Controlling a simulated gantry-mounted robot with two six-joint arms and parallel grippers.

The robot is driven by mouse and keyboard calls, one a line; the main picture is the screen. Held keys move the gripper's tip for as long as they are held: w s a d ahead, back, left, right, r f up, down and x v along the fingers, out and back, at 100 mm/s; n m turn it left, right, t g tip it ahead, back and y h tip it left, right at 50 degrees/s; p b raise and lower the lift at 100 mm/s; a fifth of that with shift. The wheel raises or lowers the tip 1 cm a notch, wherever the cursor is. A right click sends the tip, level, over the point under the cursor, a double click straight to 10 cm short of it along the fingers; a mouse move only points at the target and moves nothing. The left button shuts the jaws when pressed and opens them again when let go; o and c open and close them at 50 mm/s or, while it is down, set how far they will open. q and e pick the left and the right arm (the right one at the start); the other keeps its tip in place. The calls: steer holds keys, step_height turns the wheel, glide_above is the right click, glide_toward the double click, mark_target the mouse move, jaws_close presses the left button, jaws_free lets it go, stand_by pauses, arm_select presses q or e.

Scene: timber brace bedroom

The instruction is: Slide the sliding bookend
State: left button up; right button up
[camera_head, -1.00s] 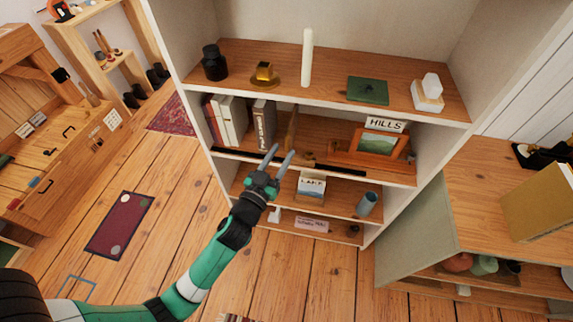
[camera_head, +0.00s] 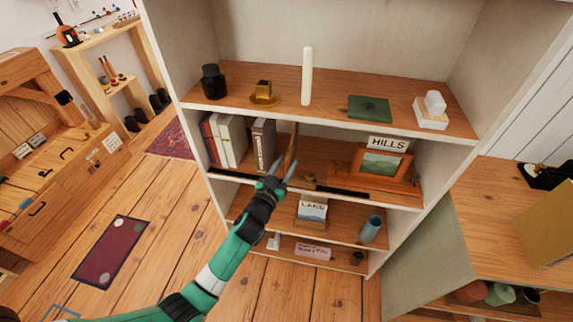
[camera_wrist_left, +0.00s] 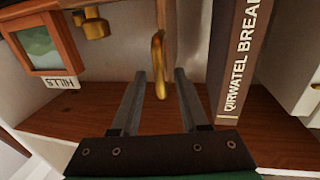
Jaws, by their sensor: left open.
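The sliding bookend is an upright wooden panel (camera_head: 292,146) on the bookcase's second shelf, just right of several books (camera_head: 236,140). In the left wrist view its gold handle (camera_wrist_left: 158,62) sticks out toward me. My left gripper (camera_head: 281,168) is at the front of that shelf, open, in front of the bookend. In the left wrist view its two fingertips (camera_wrist_left: 160,76) lie on either side of the handle's lower end in the picture; I cannot tell whether they touch it. My right gripper is not in view.
A framed picture with a HILLS sign (camera_head: 387,143) stands at the right of the same shelf. A small brass object (camera_wrist_left: 93,24) lies between it and the bookend. Dark strips (camera_head: 342,192) edge the shelf's front.

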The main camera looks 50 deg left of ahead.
arm_select(q)
steer(key=shift+w+a, duration=0.25)
steer(key=shift+w, duration=0.05)
jaws_close()
stand_by(1.3)
